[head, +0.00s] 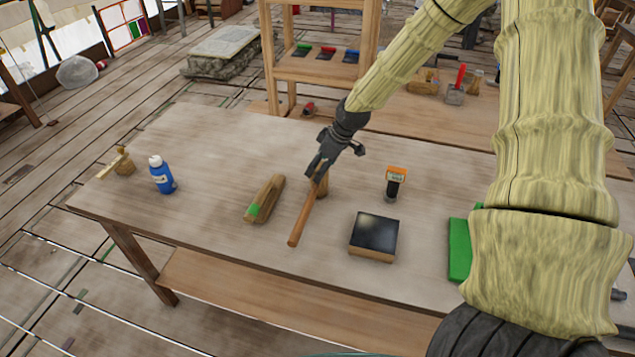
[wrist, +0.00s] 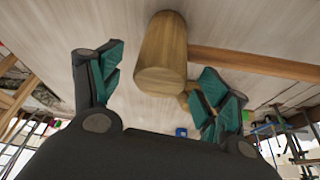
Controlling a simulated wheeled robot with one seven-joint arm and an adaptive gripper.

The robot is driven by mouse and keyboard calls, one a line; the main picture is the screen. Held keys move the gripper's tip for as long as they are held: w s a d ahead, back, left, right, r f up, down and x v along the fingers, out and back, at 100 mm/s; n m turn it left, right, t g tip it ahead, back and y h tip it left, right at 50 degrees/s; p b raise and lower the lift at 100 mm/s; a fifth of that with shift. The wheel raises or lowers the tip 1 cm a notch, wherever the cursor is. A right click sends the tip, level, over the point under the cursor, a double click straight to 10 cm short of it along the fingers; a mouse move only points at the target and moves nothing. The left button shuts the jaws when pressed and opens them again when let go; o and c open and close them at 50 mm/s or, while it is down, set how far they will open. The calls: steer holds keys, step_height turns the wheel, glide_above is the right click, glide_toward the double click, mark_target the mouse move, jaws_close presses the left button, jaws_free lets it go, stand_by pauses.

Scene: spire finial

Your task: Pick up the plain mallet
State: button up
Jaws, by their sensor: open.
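The plain mallet (head: 301,222) lies on the workbench, its brown handle pointing toward the front edge. Its wooden head (head: 322,186) is partly hidden by my gripper (head: 320,172). In the wrist view the mallet head (wrist: 162,55) is a pale wooden cylinder, with the handle (wrist: 250,64) running off to the right. My gripper (wrist: 162,84) is open, its green-padded fingers on either side of the head's near end in that view. I see a gap on the left; whether the right finger touches the mallet, I cannot tell.
On the workbench (head: 215,150) are a wooden piece with a green patch (head: 264,199), a blue bottle (head: 162,176), a black-topped block (head: 374,236), an orange-and-black item (head: 395,184) and a green item (head: 460,248). A small wooden object (head: 123,165) sits at far left. Shelves (head: 318,68) stand behind.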

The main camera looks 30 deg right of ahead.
steer(key=shift+w+a+f, duration=0.1)
steer(key=shift+w+f, duration=0.1)
steer(key=shift+f, duration=0.3)
steer(key=c, duration=1.2)
steer(key=shift+r, duration=0.2)
